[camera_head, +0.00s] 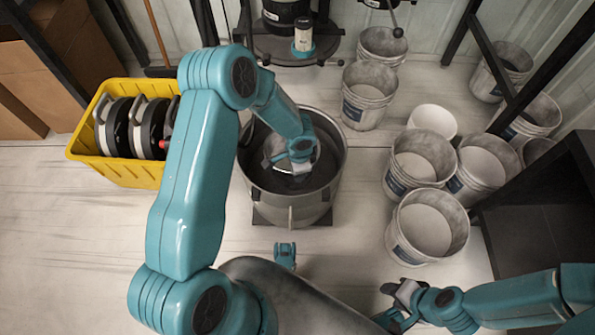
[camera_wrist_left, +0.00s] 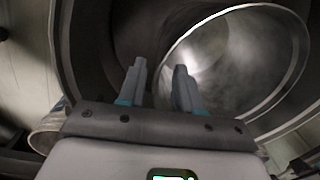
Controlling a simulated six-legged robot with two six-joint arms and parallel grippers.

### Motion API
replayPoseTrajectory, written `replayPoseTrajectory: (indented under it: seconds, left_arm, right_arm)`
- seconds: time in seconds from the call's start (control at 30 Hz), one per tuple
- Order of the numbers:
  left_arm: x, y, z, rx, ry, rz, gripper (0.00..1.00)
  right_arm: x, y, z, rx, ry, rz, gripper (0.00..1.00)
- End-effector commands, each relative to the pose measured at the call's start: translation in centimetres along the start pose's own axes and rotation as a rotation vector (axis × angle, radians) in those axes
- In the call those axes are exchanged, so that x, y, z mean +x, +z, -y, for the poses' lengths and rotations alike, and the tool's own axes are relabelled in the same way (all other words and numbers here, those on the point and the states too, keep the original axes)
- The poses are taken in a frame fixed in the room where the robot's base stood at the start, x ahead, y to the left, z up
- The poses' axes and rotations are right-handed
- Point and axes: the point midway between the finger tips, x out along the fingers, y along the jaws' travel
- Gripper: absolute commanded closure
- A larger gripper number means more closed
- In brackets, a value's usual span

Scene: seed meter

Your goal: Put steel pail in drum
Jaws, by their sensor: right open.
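The drum (camera_head: 262,203) is a wide grey metal vessel standing on the floor in the middle of the head view. My left arm reaches down into it, and my left gripper (camera_head: 290,168) is inside its mouth. In the left wrist view the steel pail (camera_wrist_left: 240,60), a shiny round vessel with a bright rim, lies within the dark drum wall (camera_wrist_left: 88,50). The left fingers (camera_wrist_left: 159,88) stand apart beside the near left part of the pail's rim. In the head view my arm and gripper hide much of the pail. My right gripper (camera_head: 394,305) is open and empty at the bottom right.
Several white buckets (camera_head: 429,227) stand on the floor to the right of the drum. A yellow crate (camera_head: 118,172) with black and white discs is at the left. A dark bench (camera_head: 535,230) is at the right edge. A machine (camera_head: 290,45) stands behind the drum.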

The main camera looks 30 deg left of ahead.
Motion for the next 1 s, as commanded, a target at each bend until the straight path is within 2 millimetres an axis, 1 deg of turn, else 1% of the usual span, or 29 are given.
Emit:
replayPoseTrajectory:
  seconds: [0.03,0.2,0.33,0.4,0.47,0.53,0.57,0.6,0.67,0.7,0.8,0.9,1.0]
  left_arm:
    - [-2.1,0.0,0.1,0.0,-0.001,-0.001,0.66]
    - [-5.7,0.0,0.1,0.001,-0.001,-0.001,0.66]
    - [-7.4,0.0,0.0,0.0,0.0,0.0,0.66]
    - [-7.9,0.0,0.0,-0.001,0.001,0.0,0.66]
    - [-7.9,0.0,-0.7,-0.011,0.019,-0.007,0.66]
    - [-7.2,-0.1,-3.3,-0.057,0.086,-0.036,0.66]
    - [-6.7,-0.2,-5.1,-0.095,0.132,-0.054,0.66]
    - [-6.1,-0.3,-8.0,-0.167,0.203,-0.084,0.66]
    - [-5.5,-0.2,-12.4,-0.309,0.309,-0.122,0.66]
    - [-5.3,-0.1,-14.8,-0.413,0.361,-0.14,0.66]
    - [-5.0,1.1,-19.1,-0.663,0.427,-0.149,0.66]
    - [-4.9,2.6,-21.1,-0.842,0.424,-0.133,0.66]
    - [-4.8,3.6,-21.8,-0.932,0.406,-0.12,0.66]
  right_arm:
    - [-1.1,0.1,0.5,-0.004,-0.001,0.004,0.57]
    - [-2.3,0.6,1.2,-0.015,-0.002,0.015,0.57]
    - [-2.8,0.8,1.5,-0.021,-0.002,0.02,0.57]
    - [-2.9,0.8,1.6,-0.022,-0.003,0.022,0.57]
    - [-2.9,0.9,1.6,-0.023,-0.003,0.022,0.57]
    - [-2.9,0.9,1.6,-0.024,-0.003,0.023,0.57]
    - [-2.9,0.9,1.6,-0.024,-0.003,0.023,0.57]
    - [-2.9,0.9,1.6,-0.024,-0.003,0.023,0.57]
    - [-2.9,0.9,1.6,-0.024,-0.003,0.023,0.57]
    - [-2.9,0.9,1.6,-0.024,-0.003,0.023,0.57]
    - [-2.9,0.9,1.6,-0.023,-0.003,0.022,0.57]
    - [-2.9,0.8,1.6,-0.023,-0.003,0.022,0.57]
    - [-2.9,0.8,1.6,-0.023,-0.003,0.022,0.57]
